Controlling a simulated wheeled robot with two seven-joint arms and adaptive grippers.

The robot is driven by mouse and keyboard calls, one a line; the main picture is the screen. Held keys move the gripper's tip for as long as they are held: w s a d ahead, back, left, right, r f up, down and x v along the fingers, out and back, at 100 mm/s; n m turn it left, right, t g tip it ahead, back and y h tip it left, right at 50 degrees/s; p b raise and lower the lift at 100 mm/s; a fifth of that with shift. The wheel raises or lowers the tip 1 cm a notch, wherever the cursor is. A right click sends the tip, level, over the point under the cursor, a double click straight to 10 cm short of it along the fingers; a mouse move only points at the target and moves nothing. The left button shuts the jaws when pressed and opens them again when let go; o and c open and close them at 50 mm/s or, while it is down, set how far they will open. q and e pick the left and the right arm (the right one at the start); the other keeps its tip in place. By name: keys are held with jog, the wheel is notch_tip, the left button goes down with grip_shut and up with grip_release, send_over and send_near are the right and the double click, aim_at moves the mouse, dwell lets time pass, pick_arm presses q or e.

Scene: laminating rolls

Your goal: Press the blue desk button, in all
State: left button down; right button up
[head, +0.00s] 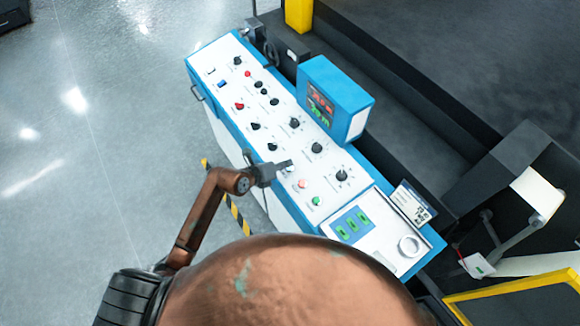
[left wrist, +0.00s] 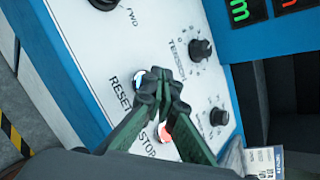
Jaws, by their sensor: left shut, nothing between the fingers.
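The control desk (head: 262,130) has a white sloping panel with blue edges. In the left wrist view, a pale blue lit button (left wrist: 139,79) sits beside the word RESET, partly covered by the fingers. My left gripper (head: 287,164) is shut and empty over the lower middle of the panel; it also shows in the left wrist view (left wrist: 160,82), its tips overlapping the blue button. I cannot tell whether the tips touch it. In the head view the gripper hides most of that button. My right gripper is not in view.
A red lit button (left wrist: 164,131) by the word STOP is close beside the fingers. A green button (head: 316,201) is further down. Several black knobs, including one by TENSION (left wrist: 200,49), stick up nearby. A blue display box (head: 335,98) stands on the desk's far side.

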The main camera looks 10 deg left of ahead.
pick_arm(q)
jog(key=shift+f, duration=0.25)
dwell(0.3)
jog(key=shift+d+f, duration=0.1)
jog(key=shift+f, duration=0.25)
dwell(0.6)
jog(key=shift+r, duration=0.2)
jog(key=shift+r+p, duration=0.4)
jog(key=shift+p, duration=0.15)
jog(key=shift+r, duration=0.25)
jog(key=shift+p, duration=0.3)
jog(key=r+p, duration=0.3)
jog(key=a+r+p, duration=0.1)
jog(key=r+p, duration=0.1)
jog(key=shift+s, duration=0.35)
